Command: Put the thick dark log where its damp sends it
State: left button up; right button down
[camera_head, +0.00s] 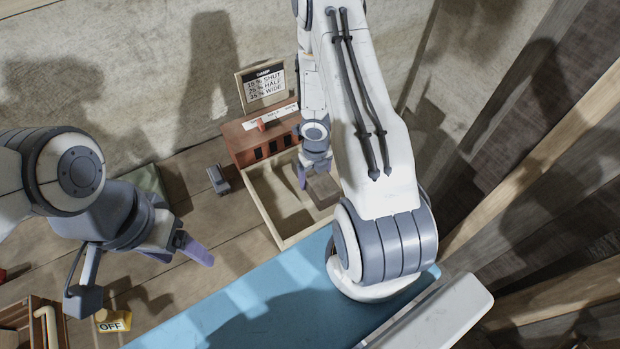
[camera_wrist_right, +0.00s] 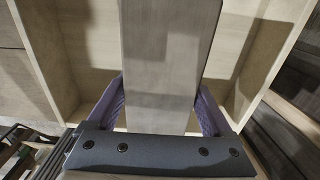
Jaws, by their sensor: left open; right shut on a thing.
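My right gripper (camera_wrist_right: 162,108) is shut on a squared, grey-brown block of timber (camera_wrist_right: 168,55), with one purple finger on each side of it. In the head view this block (camera_head: 323,188) shows beside the gripper, over the right part of an open pale wooden box (camera_head: 262,205). I cannot tell whether the block touches the box, or whether it is the thick dark log. A sign (camera_head: 264,86) reads 15 % SHUT, 25 % HALF and what looks like 35 % WIDE. My left gripper (camera_head: 182,254) is open and empty, left of the box.
A red-brown unit (camera_head: 245,143) with dark slots and a red knob stands behind the box. A small dark device (camera_head: 218,180) lies to its left. A blue surface (camera_head: 250,305) is in front. A yellow OFF tag (camera_head: 115,322) and wooden crate (camera_head: 60,325) are lower left.

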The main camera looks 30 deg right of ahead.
jog(key=shift+w+a+f+p, duration=0.1)
jog(key=shift+w+f+p, duration=0.05)
jog(key=shift+w+p, duration=0.15)
jog(key=shift+w+a+f+p, duration=0.1)
jog(key=shift+w+f+p, duration=0.05)
jog(key=shift+w, duration=0.25)
jog(key=shift+w+f, duration=0.1)
jog(key=shift+f, duration=0.1)
pick_arm(q)
notch_tip(320, 180, down, 2)
jog(key=b, duration=0.4)
pick_arm(e)
notch_tip(320, 180, down, 4)
pick_arm(q)
jog(key=shift+f, duration=0.15)
pick_arm(e)
jog(key=shift+f, duration=0.1)
jog(key=shift+f+b, duration=0.15)
jog(key=shift+b, duration=0.15)
grip_release()
